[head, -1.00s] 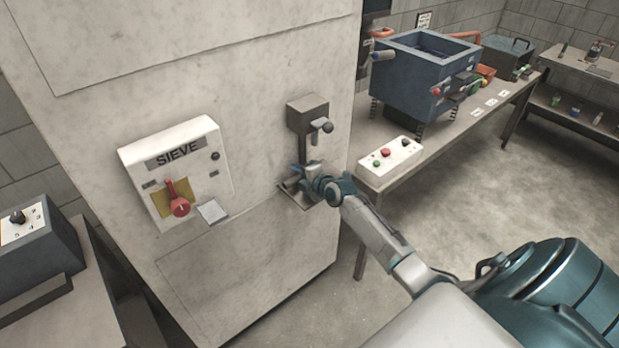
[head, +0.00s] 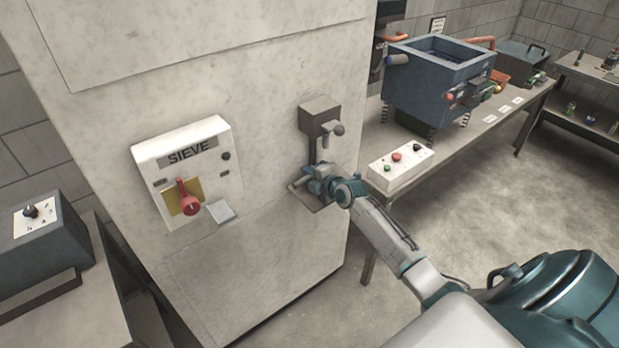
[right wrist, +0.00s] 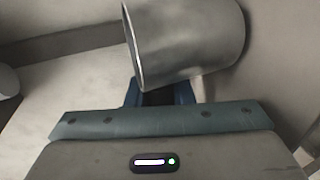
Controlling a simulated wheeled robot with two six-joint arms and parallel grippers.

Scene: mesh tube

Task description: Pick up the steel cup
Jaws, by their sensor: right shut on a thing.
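The steel cup (right wrist: 190,42) is a grey metal cylinder at the top of the right wrist view, its open rim towards the left. My right gripper (right wrist: 160,92) is shut on it, with blue fingers just below the cup's side. In the head view my right gripper (head: 306,182) is at the front of the pale machine, below a grey dispenser box with a round knob (head: 320,117) and over a small ledge (head: 316,204). The cup cannot be made out clearly there, behind the gripper. My left gripper is not in view.
A SIEVE panel (head: 187,168) with a red lever is on the machine to the left. A white button box (head: 401,168) stands on the bench at right, close to my right arm. A blue open box (head: 437,85) stands behind it. A dial box (head: 38,232) is at far left.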

